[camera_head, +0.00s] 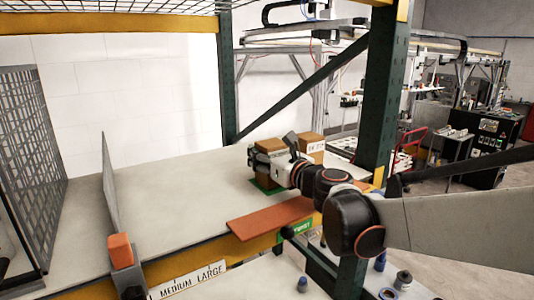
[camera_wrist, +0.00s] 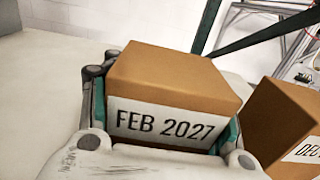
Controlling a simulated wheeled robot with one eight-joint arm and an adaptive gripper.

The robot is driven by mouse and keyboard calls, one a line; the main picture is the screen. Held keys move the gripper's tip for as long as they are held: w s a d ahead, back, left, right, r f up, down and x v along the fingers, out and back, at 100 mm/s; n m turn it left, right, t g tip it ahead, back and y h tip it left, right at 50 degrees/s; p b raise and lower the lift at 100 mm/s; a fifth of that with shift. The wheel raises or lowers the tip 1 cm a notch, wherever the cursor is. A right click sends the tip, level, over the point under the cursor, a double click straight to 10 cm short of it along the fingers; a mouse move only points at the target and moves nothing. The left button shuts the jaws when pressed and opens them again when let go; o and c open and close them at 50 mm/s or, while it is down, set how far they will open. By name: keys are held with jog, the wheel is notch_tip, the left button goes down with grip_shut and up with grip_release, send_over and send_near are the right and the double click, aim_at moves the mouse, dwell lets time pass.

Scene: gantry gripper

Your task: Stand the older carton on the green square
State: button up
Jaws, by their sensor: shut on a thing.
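A brown carton (camera_wrist: 175,75) with a white label reading FEB 2027 is between the fingers of my gripper (camera_wrist: 165,128), shut on its two sides. In the head view the same carton (camera_head: 268,145) is upright at the green square (camera_head: 267,187), whose edge shows beneath it. I cannot tell whether its base touches the square. A second brown carton (camera_head: 311,141) stands just to the right and is not held. It also shows in the wrist view (camera_wrist: 275,118), its label cut off by the picture edge.
A dark green post (camera_head: 384,85) rises right of the cartons. An orange-red plate (camera_head: 270,218) lies at the shelf's front edge. A thin upright divider (camera_head: 112,195) and a mesh panel (camera_head: 35,150) stand left. The pale shelf between divider and cartons is clear.

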jog(key=shift+s, duration=0.1)
jog(key=shift+f, duration=0.15)
jog(key=o, duration=1.4)
jog(key=shift+o, duration=0.2)
jog(key=shift+r, duration=0.3)
jog(key=shift+s+d+f, duration=0.15)
jog(key=shift+s+d, duration=0.05)
jog(key=shift+d, duration=0.05)
jog(key=b+v, duration=0.1)
jog(key=v, duration=1)
jog(key=shift+s+d, duration=0.1)
